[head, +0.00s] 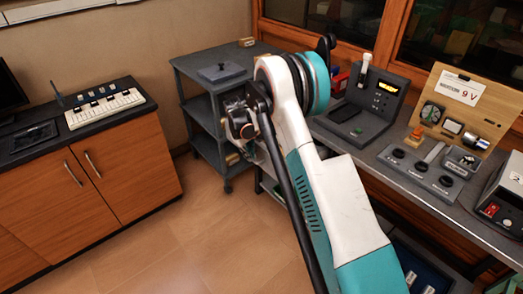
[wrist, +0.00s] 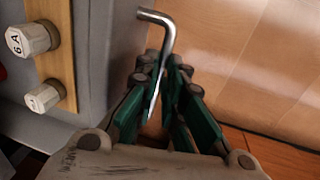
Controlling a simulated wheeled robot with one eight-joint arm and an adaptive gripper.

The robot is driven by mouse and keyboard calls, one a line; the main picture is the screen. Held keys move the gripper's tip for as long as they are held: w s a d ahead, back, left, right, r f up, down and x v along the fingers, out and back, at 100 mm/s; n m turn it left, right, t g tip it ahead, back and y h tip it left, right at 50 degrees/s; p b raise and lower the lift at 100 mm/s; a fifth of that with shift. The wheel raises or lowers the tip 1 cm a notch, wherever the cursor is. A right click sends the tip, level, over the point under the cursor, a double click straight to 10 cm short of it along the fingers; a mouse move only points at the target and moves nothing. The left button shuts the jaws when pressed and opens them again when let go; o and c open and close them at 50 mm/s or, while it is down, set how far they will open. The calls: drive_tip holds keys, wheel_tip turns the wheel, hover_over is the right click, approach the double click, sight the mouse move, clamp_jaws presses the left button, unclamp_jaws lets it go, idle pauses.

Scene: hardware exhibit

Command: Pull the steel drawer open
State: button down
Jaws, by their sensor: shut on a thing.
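In the wrist view, my gripper (wrist: 162,75) has its green fingers closed around a bent steel bar handle (wrist: 164,42). The handle's upper end bends left toward a grey panel (wrist: 105,55). I cannot tell whether this panel is the drawer front or a fixed part beside it, or how far the drawer is out. In the head view, my arm crosses the middle and hides the handle and the drawer.
A wooden strip (wrist: 55,38) with white knobs, one marked "6 A", lies left of the gripper. A grey trolley (head: 200,64) stands behind my arm. The workbench (head: 385,151) on the right carries instruments. Open floor (head: 200,235) lies between the wooden cabinet (head: 115,155) and my arm.

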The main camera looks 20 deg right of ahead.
drive_tip(key=shift+s+a, duration=0.25)
drive_tip(key=shift+a, duration=0.45)
drive_tip(key=shift+s+a, duration=0.25)
drive_tip(key=shift+a, duration=0.4)
drive_tip(key=c, duration=2)
unclamp_jaws()
drive_tip(key=shift+o, duration=0.2)
wheel_tip(320, 180, up, 12)
drive_tip(key=a, duration=0.2)
drive_tip(key=shift+s, duration=0.35)
drive_tip(key=shift+f, duration=0.15)
